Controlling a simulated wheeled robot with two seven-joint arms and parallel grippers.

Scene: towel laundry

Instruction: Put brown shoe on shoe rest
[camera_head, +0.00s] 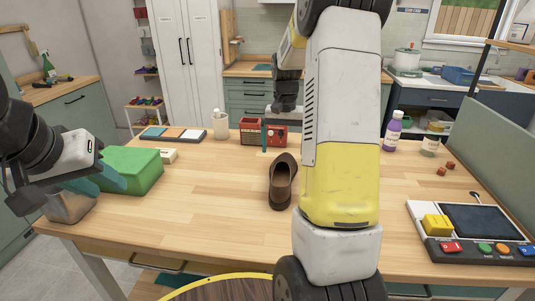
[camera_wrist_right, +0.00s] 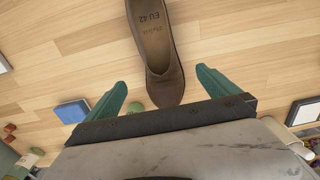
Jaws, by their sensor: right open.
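I cannot tell the height gap. A rack (camera_head: 134,107) holding shoes stands at the back left, perhaps the shoe rest.
A purple bottle (camera_head: 392,132) and a control panel (camera_head: 470,250) are at the right.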

